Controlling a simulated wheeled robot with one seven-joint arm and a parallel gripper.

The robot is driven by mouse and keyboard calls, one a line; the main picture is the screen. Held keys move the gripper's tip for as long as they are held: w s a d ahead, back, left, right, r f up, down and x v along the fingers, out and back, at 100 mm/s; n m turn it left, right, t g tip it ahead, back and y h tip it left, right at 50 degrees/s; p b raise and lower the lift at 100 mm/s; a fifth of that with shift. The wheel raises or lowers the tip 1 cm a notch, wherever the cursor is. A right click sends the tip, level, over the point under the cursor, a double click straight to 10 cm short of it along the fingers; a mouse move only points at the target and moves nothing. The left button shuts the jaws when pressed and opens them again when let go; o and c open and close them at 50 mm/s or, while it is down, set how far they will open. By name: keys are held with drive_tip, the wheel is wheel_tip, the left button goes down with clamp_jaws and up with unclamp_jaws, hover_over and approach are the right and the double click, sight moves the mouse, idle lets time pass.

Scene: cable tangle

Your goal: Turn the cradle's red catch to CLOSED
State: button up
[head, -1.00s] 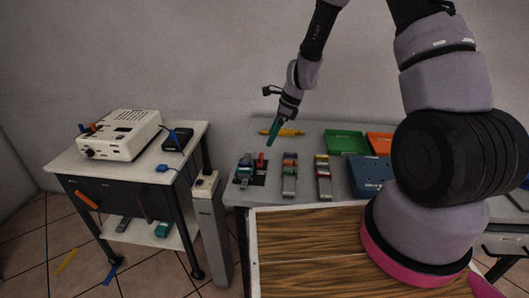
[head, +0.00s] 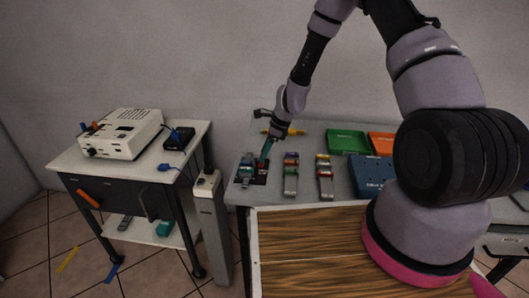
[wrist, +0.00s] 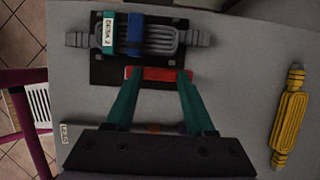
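The cradle (wrist: 98,72) is a black plate on the grey bench, holding a grey ribbed body (wrist: 166,40) with a teal band and a blue band (wrist: 135,35) across it. The red catch (wrist: 158,74) is a bar along the plate's near edge in the wrist view; a bit of it shows in the head view (head: 262,171). My gripper (wrist: 158,77) has two teal fingers spread apart, with their tips at the two ends of the red bar. I cannot tell whether they touch it. No CLOSED mark is readable. In the head view my gripper (head: 265,156) points down at the cradle.
A yellow ribbed piece (wrist: 288,118) lies right of the cradle in the wrist view. Two more device rows (head: 290,175) (head: 325,178), a green tray (head: 346,141), an orange tray (head: 380,142) and a blue box (head: 368,175) share the bench. A grey post (head: 208,215) stands left.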

clamp_jaws()
drive_tip(key=n, duration=0.1)
drive_tip(key=n+g, duration=0.1)
drive_tip(key=n, duration=0.2)
drive_tip(key=shift+w+n+g, duration=0.25)
drive_tip(key=shift+n+g, duration=0.15)
drive_tip(key=n, duration=0.2)
drive_tip(key=n+g, duration=0.1)
drive_tip(key=n, duration=0.1)
drive_tip(key=shift+w+a+n+g+h, duration=0.1)
drive_tip(key=shift+w+n+g+h, duration=0.1)
drive_tip(key=shift+n+g+h, duration=0.15)
drive_tip(key=n, duration=0.2)
drive_tip(key=n+g+h, duration=0.1)
drive_tip(key=n, duration=0.1)
drive_tip(key=shift+w+a+h, duration=0.1)
drive_tip(key=shift+w+h, duration=0.05)
drive_tip(key=shift+h, duration=0.1)
drive_tip(key=shift+a+n+g+h, duration=0.15)
drive_tip(key=shift+n+h, duration=0.25)
drive_tip(key=shift+n, duration=0.75)
drive_tip(key=shift+a+n+g+h, duration=0.15)
drive_tip(key=shift+n+h, duration=0.25)
drive_tip(key=shift+n, duration=0.7)
drive_tip(key=shift+d, duration=0.1)
drive_tip(key=o, duration=0.8)
unclamp_jaws()
